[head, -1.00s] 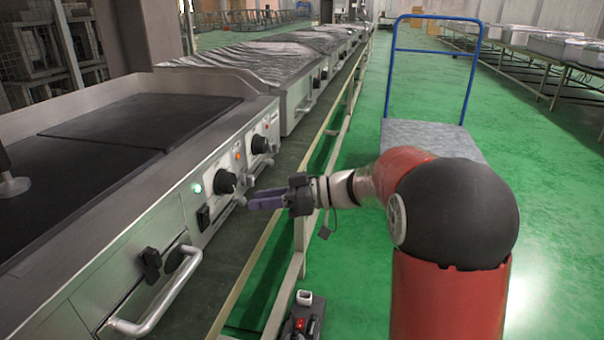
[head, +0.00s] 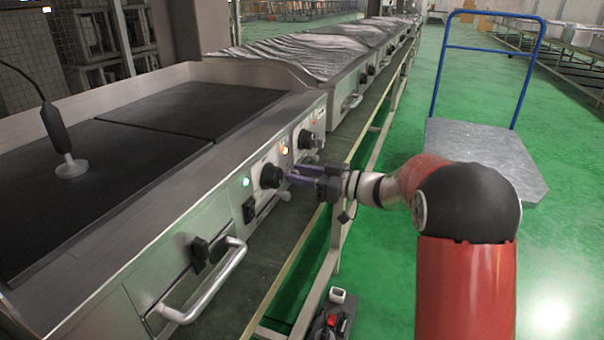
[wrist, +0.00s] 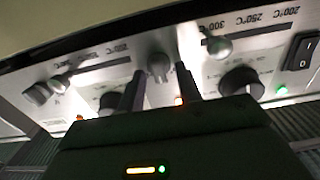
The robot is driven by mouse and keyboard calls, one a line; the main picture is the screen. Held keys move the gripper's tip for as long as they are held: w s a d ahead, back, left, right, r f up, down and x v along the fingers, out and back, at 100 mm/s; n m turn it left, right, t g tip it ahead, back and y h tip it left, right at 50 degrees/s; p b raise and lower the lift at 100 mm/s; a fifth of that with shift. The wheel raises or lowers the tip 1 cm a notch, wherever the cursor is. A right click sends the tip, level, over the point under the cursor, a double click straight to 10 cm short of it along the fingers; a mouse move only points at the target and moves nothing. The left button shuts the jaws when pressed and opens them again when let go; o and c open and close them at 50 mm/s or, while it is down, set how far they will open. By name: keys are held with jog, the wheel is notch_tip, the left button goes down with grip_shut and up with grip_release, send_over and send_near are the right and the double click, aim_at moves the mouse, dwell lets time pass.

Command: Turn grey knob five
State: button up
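The control panel carries small grey knobs and large round black knobs. In the wrist view one grey knob (wrist: 158,64) lies between and just beyond my open fingertips; whether they touch it I cannot tell. A second grey knob (wrist: 217,47) is to its right, beside a black knob (wrist: 241,82). No number marks knob five. In the head view my gripper (head: 289,175) is level with the panel, close to a black knob (head: 271,176); the grey knob there is hidden or too small to make out.
A black rocker switch (wrist: 301,52) and lit green lamp (wrist: 282,90) are on the panel. The griddle (head: 190,108) and a bar handle (head: 212,285) are at left. A blue-handled cart (head: 485,150) stands behind my arm. Green floor is clear at right.

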jog(key=c, duration=0.7)
jog(key=shift+f+m+b, duration=0.15)
jog(key=shift+m+b, duration=0.15)
jog(key=shift+b, duration=0.3)
jog(key=m+b, duration=0.1)
jog(key=b, duration=0.1)
jog(key=shift+f+m+b, duration=0.2)
jog(key=shift+m+b, duration=0.2)
jog(key=m+b, duration=0.2)
jog(key=shift+w+d+m+b, duration=0.1)
jog(key=shift+w+m+b, duration=0.05)
jog(key=shift+m+b, duration=0.2)
jog(key=m+b, duration=0.1)
jog(key=m, duration=0.2)
jog(key=shift+w+r+m+b, duration=0.1)
jog(key=shift+m+b, duration=0.15)
jog(key=shift+b, duration=0.05)
jog(key=shift+m, duration=1.7)
